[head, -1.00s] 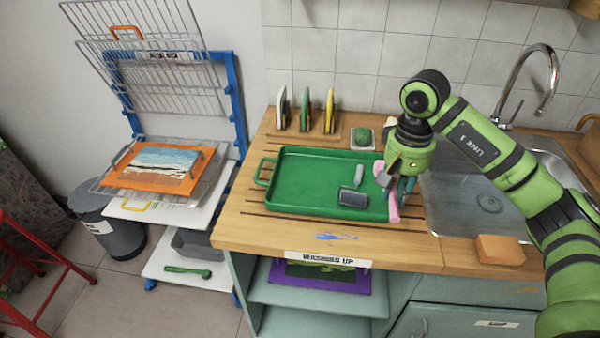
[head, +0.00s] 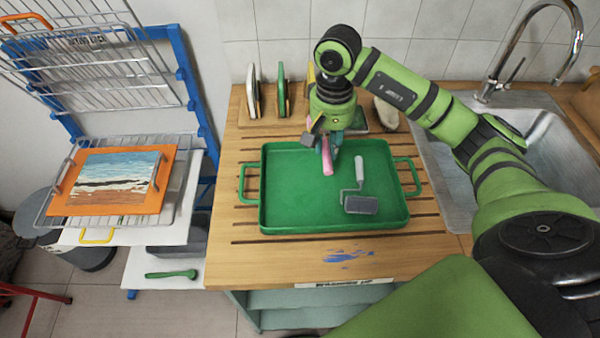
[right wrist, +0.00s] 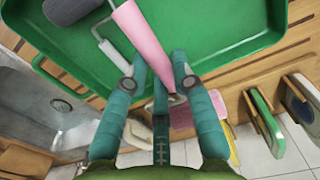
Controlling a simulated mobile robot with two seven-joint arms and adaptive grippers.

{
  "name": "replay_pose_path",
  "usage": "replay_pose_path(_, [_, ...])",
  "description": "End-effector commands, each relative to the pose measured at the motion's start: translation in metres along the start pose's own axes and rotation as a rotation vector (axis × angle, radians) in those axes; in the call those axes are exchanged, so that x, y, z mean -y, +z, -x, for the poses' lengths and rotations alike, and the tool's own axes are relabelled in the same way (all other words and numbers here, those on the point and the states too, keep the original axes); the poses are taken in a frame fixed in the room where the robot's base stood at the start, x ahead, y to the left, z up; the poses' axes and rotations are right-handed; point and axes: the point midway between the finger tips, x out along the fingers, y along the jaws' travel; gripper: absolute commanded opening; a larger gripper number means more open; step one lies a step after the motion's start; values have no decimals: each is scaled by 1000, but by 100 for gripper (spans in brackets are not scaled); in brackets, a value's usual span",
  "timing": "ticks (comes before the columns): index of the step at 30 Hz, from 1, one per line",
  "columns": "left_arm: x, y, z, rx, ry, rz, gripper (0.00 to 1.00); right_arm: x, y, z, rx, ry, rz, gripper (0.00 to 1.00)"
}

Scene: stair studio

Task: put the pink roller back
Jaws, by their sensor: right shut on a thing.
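The pink roller shows its pink handle in the head view (head: 327,162) and in the right wrist view (right wrist: 140,42). My right gripper (head: 331,146) is shut on it, over the back of the green tray (head: 250,213). In the right wrist view, the handle runs between the teal fingers (right wrist: 158,80), and a pink part shows beyond them. I cannot tell whether the roller touches the tray. A grey roller (head: 361,205) with a white handle lies in the tray's right half. My left gripper is out of view.
Upright coloured pieces (head: 283,90) stand in a wooden rack behind the tray, partly hidden by my arm. The sink (head: 540,145) is at the right. A drying rack with a painting (head: 112,180) stands at the left. The counter in front of the tray is free.

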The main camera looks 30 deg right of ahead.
Motion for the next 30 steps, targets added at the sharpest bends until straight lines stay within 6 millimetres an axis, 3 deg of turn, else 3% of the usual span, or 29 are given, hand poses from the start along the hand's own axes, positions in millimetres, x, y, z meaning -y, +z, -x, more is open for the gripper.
replay_pose_path(3, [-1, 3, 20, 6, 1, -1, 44, 25, 17, -12, 6, -2, 5, 0])
replay_pose_path(10, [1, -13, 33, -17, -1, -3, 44, 53, 34, -36, 1, -2, 0, 0])
replay_pose_path(15, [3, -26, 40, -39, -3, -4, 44, 57, 37, -48, 3, 1, -4, 0])
replay_pose_path(21, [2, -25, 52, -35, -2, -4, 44, 57, 36, -75, 2, -1, -4, 0])
replay_pose_path(30, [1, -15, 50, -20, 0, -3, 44, 57, 35, -81, -3, -1, -1, 0])
